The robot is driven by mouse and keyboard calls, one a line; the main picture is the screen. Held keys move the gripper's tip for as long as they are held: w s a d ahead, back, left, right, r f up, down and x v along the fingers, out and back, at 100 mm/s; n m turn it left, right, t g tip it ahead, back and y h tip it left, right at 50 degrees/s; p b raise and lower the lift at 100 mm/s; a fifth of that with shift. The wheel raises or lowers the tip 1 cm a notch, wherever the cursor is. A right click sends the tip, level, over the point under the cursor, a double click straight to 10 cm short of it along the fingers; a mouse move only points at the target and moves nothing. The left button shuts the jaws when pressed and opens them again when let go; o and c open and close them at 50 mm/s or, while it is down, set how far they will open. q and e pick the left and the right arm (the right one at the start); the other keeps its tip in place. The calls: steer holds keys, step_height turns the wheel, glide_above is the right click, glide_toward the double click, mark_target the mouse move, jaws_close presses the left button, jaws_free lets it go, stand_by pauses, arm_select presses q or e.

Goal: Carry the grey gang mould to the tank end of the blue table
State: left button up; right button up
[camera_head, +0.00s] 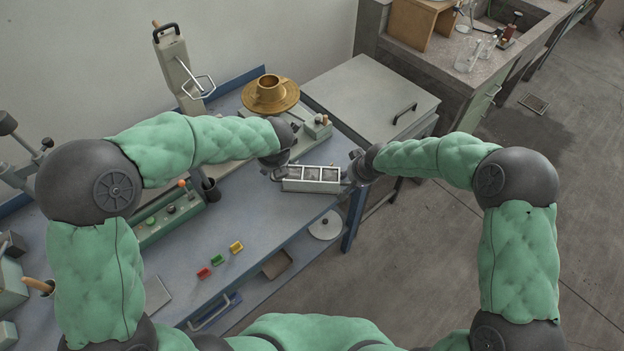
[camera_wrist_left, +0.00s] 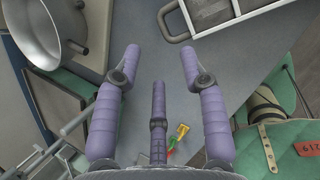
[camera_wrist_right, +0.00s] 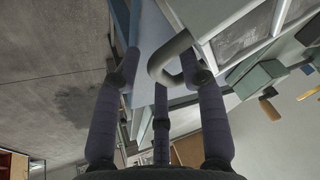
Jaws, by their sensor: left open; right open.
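The grey gang mould (camera_head: 311,185), a tray with three square compartments, sits on the blue table (camera_head: 262,222) near its right end. My left gripper (camera_head: 279,168) is open at the mould's left end. In the left wrist view the mould (camera_wrist_left: 246,30) and its end handle lie just ahead of the open fingers (camera_wrist_left: 160,62), with nothing between them. My right gripper (camera_head: 354,168) is open at the mould's right end. In the right wrist view the mould's curved handle (camera_wrist_right: 166,62) shows between the open fingers (camera_wrist_right: 160,68); I cannot tell whether they touch.
A grey lidded tank (camera_head: 368,92) stands beyond the table's right end. A brass flanged pot (camera_head: 270,93) stands behind the mould. A green control box (camera_head: 165,218) and red, green and yellow pieces (camera_head: 218,260) are to the left.

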steer(key=shift+r, duration=0.2)
arm_select(q)
steer(key=shift+v, duration=0.8)
arm_select(e)
steer(key=v, duration=1.1)
steer(key=shift+s+r, duration=0.15)
steer(key=shift+r, duration=0.15)
arm_select(q)
steer(key=shift+s, duration=0.1)
arm_select(e)
steer(key=shift+d, duration=0.1)
